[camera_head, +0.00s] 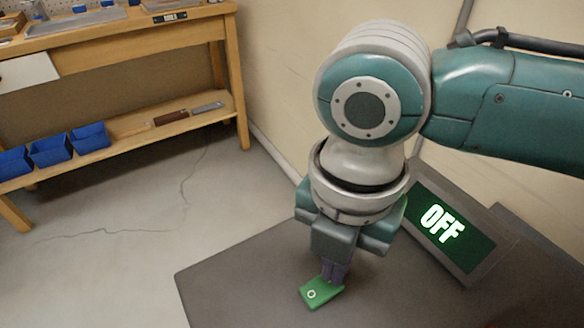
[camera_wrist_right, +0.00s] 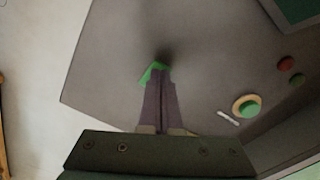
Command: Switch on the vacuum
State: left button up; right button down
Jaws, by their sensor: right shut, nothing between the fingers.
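A flat green pad with a pale ring mark (camera_head: 315,293) is on the dark grey machine top (camera_head: 240,285) in the head view. Part of it shows as a green patch (camera_wrist_right: 148,75) by my fingertips in the right wrist view; the rest is hidden. My right gripper (camera_head: 333,276) points down, shut and empty, with its tips at the pad's back edge. I cannot tell whether they touch it. A dark screen (camera_head: 443,226) reads "OFF" in lit letters. My left gripper is not in view.
In the right wrist view, a green button on a yellow ring (camera_wrist_right: 246,107) has a small white label (camera_wrist_right: 228,117) beside it. A red button (camera_wrist_right: 286,63) and a smaller green one (camera_wrist_right: 297,80) are nearby. A wooden workbench (camera_head: 140,32) with blue bins (camera_head: 50,150) stands left.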

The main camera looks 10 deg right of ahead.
jog(key=shift+f+b, duration=0.3)
jog(key=shift+f, duration=0.25)
notch_tip(320, 180, up, 7)
jog(key=p, duration=0.8)
jog(key=shift+r, duration=0.15)
dwell(0.3)
